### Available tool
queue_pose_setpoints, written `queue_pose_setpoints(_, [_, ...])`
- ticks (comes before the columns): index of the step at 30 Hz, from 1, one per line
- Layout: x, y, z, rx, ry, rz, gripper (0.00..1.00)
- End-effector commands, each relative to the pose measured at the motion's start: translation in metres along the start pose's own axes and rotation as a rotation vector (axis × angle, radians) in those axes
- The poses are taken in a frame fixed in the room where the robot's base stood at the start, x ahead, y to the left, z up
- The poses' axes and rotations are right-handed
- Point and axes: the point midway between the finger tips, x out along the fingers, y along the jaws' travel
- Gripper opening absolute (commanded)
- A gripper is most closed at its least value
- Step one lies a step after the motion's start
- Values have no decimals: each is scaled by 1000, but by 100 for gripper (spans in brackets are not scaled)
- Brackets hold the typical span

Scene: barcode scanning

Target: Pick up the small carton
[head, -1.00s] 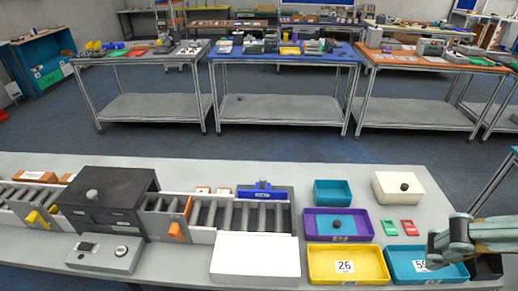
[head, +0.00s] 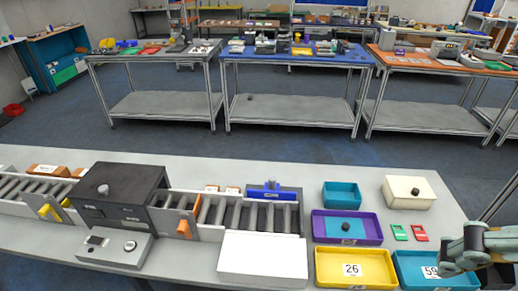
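Small brown cartons with white labels show in the head view. One brown carton (head: 47,169) lies at the far left, behind the rollers. Two smaller cartons, a left one (head: 211,188) and a right one (head: 232,189), are mostly hidden behind the conveyor's back rail, with only their tops showing. I cannot tell which is the small carton of the task. My arm is at the right edge, above the teal bin marked 59. Its end is partly cut off by the frame, and my gripper's fingers cannot be made out. No carton is seen in it.
A roller conveyor (head: 262,216) runs along the left, with a black box-shaped scanner housing (head: 118,190) across it. A white block (head: 262,257) stands in front. A yellow bin (head: 352,285), a purple bin (head: 347,240), a teal bin (head: 342,194) and a white box (head: 408,190) fill the right.

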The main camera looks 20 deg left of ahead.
Motion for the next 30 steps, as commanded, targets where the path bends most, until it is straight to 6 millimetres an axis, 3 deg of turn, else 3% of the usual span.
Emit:
queue_pose_setpoints(2, [0,0,0,0,0,0,89])
queue_pose_setpoints(19, [0,0,0,0,0,0,37])
queue_pose_setpoints(30, [0,0,-2,2,1,0,36])
